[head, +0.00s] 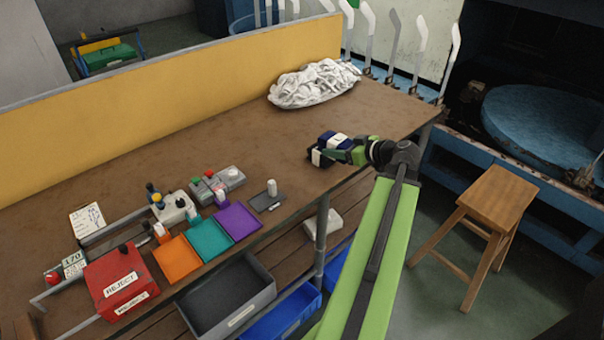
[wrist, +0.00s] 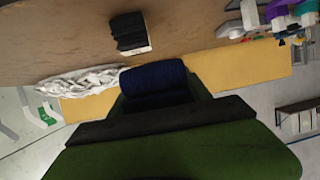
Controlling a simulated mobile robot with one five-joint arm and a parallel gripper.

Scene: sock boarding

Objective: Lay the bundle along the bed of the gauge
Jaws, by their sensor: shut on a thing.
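A dark navy rolled bundle (wrist: 155,85) sits between the fingers of my gripper (wrist: 160,98), which is shut on it. In the head view the navy bundle (head: 327,140) shows at the arm's end (head: 345,150), over the right part of the table. A metal rail fixture with a "170" plate (head: 73,260), which looks like the gauge, lies at the table's far left end, well away from my gripper. Its bed is partly hidden behind the red box.
A black bundle with a white edge (wrist: 130,33) lies beside my gripper on the brown table (head: 240,140). A white sock heap (head: 315,84) is behind. Orange (head: 178,260), teal (head: 211,240) and purple (head: 238,222) trays and a red REJECT box (head: 118,280) line the front left.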

